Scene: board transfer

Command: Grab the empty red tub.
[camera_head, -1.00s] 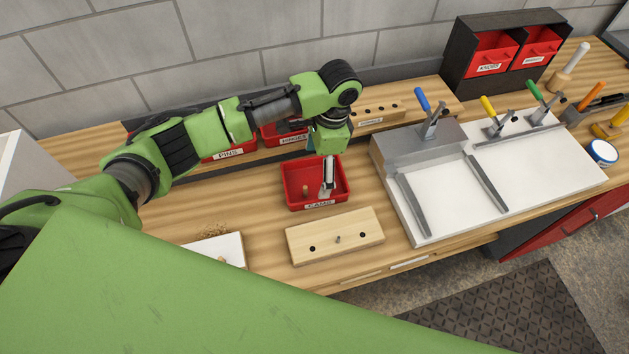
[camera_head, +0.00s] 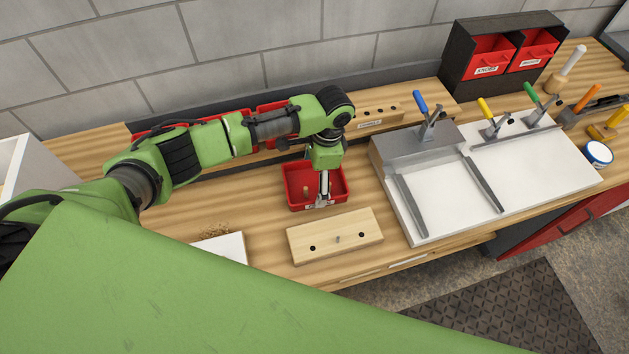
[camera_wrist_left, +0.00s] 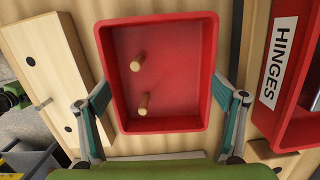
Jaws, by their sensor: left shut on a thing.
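The red tub (camera_head: 296,178) stands on the wooden bench in front of the back row of tubs. It is not empty: in the wrist view the tub (camera_wrist_left: 190,75) holds two short wooden pegs (camera_wrist_left: 140,102). My left gripper (camera_head: 323,199) points down at the tub's right front part in the head view. In the wrist view its two fingers lie against opposite sides of the tub, so it is shut on the tub. The gripper hides part of the tub's front and label. My right gripper is not in view.
A pale wooden block (camera_head: 335,238) with dark holes lies just in front of the tub. The HINGES tub (camera_wrist_left: 275,85) is close beside it. A white fixture (camera_head: 445,195) with clamps stands to the right. A white panel (camera_head: 230,246) lies at the front left.

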